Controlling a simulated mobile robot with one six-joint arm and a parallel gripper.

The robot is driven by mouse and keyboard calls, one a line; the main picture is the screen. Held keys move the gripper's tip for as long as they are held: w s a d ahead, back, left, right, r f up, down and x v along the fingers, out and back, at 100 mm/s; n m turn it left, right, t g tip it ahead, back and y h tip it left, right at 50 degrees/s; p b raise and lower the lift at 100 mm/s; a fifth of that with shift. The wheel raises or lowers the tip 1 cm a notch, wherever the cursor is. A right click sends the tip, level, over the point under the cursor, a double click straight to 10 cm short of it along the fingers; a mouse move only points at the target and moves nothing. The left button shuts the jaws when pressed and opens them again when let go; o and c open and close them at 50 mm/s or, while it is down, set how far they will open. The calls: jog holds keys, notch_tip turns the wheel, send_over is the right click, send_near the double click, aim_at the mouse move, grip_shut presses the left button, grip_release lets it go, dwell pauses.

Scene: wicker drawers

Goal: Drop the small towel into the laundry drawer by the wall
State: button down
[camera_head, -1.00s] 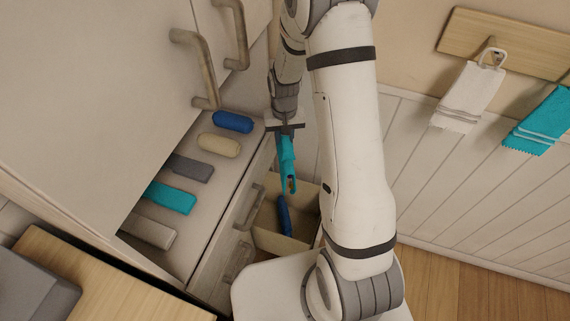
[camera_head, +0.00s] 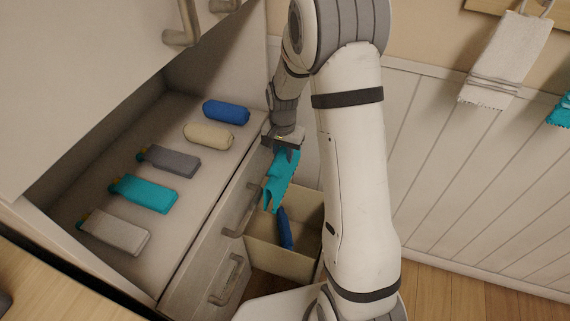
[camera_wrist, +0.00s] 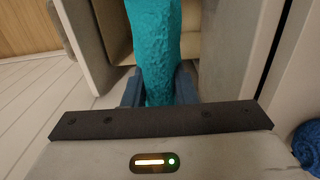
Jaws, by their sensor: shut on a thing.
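A small teal towel (camera_head: 280,178) hangs from my gripper (camera_head: 284,146), which is shut on it. In the wrist view the teal towel (camera_wrist: 155,50) runs between the fingers of my gripper (camera_wrist: 158,88). Below it in the head view an open drawer (camera_head: 270,261) stands out from the cabinet beside the wall, with a blue cloth (camera_head: 285,228) lying in it. The drawer's interior also shows behind the towel in the wrist view (camera_wrist: 119,40).
On the shelf left of the arm lie rolled blue (camera_head: 226,112) and cream (camera_head: 209,135) towels and several folded ones. Closed drawer fronts with handles (camera_head: 239,213) stand beside the open drawer. A white towel (camera_head: 506,60) hangs on the wall at right.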

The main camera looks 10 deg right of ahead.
notch_tip(320, 180, down, 7)
jog(key=b, duration=0.4)
jog(key=shift+r+b, duration=0.15)
jog(key=shift+b, duration=0.15)
jog(key=c, duration=1.1)
grip_release()
notch_tip(320, 180, up, 8)
jog(key=shift+f+p, duration=0.1)
jog(key=shift+p, duration=0.8)
